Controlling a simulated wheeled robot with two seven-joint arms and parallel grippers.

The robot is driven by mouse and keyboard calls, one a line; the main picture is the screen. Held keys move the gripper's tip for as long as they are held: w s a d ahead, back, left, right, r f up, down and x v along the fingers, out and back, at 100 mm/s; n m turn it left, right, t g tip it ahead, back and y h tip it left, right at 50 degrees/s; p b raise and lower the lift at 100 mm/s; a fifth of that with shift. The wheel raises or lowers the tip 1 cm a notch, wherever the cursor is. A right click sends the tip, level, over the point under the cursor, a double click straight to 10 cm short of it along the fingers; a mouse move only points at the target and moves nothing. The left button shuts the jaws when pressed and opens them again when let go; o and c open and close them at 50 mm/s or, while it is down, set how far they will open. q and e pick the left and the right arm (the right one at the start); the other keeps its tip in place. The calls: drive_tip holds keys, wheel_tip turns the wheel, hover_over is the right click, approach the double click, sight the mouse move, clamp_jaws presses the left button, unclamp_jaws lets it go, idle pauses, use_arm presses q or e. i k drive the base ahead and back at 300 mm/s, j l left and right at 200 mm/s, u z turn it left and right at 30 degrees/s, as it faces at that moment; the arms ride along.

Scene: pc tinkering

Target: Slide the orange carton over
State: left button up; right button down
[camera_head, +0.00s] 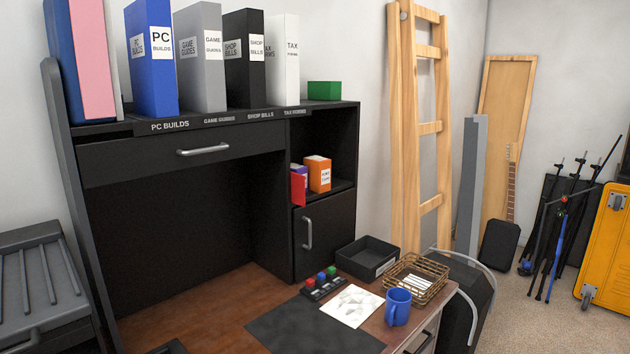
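The orange carton (317,174) is a small upright box with a white label, standing in the open cubby on the right side of the black desk hutch. A red item (298,188) and a purple-blue item (299,171) stand close against its left side; I cannot tell whether they touch it. The cubby shelf (343,187) has bare room to the right of the carton. Neither of my grippers is in view.
Several binders (151,58) and a green box (324,91) stand on top of the hutch. Below the cubby is a closed door with a handle (307,232). The desk holds a black tray (367,258), wire basket (416,279), blue mug (397,307) and dark mat (300,330).

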sight(319, 167)
drive_tip(key=l+u, duration=0.1)
drive_tip(key=u, duration=0.35)
drive_tip(key=i+l+u, duration=0.1)
drive_tip(key=u, duration=0.35)
drive_tip(key=l+u, duration=0.2)
drive_tip(key=u, duration=0.2)
drive_tip(key=l+u, duration=0.25)
drive_tip(key=l, duration=0.25)
drive_tip(key=k+l+u, duration=0.1)
drive_tip(key=l+u, duration=0.2)
drive_tip(key=l, duration=0.15)
drive_tip(key=k+l+u, duration=0.1)
drive_tip(key=l+u, duration=0.15)
drive_tip(key=l, duration=0.25)
drive_tip(key=k+l+u, duration=0.25)
drive_tip(key=l, duration=0.2)
drive_tip(key=k+l, duration=0.15)
drive_tip(key=l, duration=0.25)
drive_tip(key=k+l, duration=0.15)
drive_tip(key=l, duration=0.3)
drive_tip(key=k+l+u, duration=0.1)
drive_tip(key=l, duration=0.3)
drive_tip(key=k+l, duration=0.2)
drive_tip(key=l, duration=0.2)
drive_tip(key=k+l+u, duration=0.1)
drive_tip(key=l, duration=0.35)
drive_tip(key=k+l, duration=0.45)
drive_tip(key=l, duration=0.3)
drive_tip(key=l+u, duration=0.05)
